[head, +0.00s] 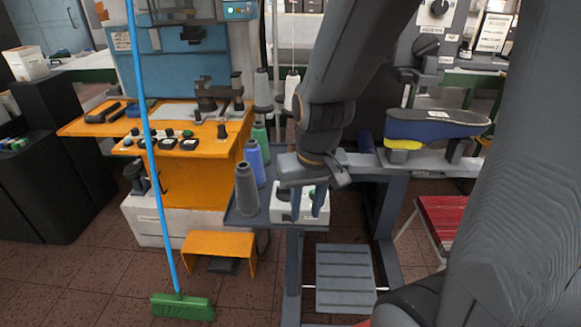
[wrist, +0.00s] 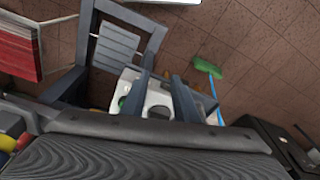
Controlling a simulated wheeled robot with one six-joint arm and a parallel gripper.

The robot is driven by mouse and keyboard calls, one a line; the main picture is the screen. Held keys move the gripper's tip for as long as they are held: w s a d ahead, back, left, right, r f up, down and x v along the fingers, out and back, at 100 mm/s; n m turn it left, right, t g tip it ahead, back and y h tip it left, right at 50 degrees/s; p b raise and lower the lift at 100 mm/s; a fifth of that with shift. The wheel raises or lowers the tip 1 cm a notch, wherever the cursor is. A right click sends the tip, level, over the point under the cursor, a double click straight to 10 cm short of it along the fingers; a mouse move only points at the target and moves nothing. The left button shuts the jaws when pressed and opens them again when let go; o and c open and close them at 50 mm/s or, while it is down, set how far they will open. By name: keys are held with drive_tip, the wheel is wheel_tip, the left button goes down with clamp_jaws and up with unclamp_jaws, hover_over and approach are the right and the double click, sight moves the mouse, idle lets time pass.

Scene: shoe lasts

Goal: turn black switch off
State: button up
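A white box (head: 280,212) sits on the grey shelf of the machine in the middle of the head view. It also shows between my fingers in the wrist view (wrist: 156,97). A dark round part, which looks like the black switch (wrist: 159,112), is on the box in the wrist view. In the head view a dark part (head: 284,197) shows on the box beside a finger. My gripper (head: 308,207) points down at the box, with its two fingers apart and nothing held between them. In the wrist view its fingers (wrist: 156,80) reach over the box. I cannot tell whether they touch it.
Several thread cones, including a grey one (head: 246,190) and a blue one (head: 254,162), stand just left of my gripper. A blue-handled green broom (head: 183,307) leans on the orange machine (head: 205,185). A blue shoe last (head: 435,125) is at right.

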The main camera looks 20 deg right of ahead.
drive_tip(key=w+d+r+m+y+p, duration=0.15)
drive_tip(key=w+m, duration=0.35)
drive_tip(key=m, duration=0.6)
drive_tip(key=w+d+r+m+y+p, duration=0.1)
drive_tip(key=w+d+r+m+y, duration=0.15)
drive_tip(key=w+m, duration=0.55)
drive_tip(key=shift+s+a+f+m, duration=0.15)
drive_tip(key=shift+a+f+m, duration=0.2)
drive_tip(key=shift+a+f, duration=0.45)
drive_tip(key=shift+s+a+f+m, duration=0.2)
drive_tip(key=shift+a+f+m, duration=0.25)
drive_tip(key=shift+f, duration=0.8)
drive_tip(key=shift+s+a+f+m, duration=0.15)
drive_tip(key=shift+a+f+m, duration=0.15)
drive_tip(key=shift+a+f, duration=0.5)
drive_tip(key=shift+d+f, duration=0.2)
drive_tip(key=shift+p, duration=0.3)
clamp_jaws()
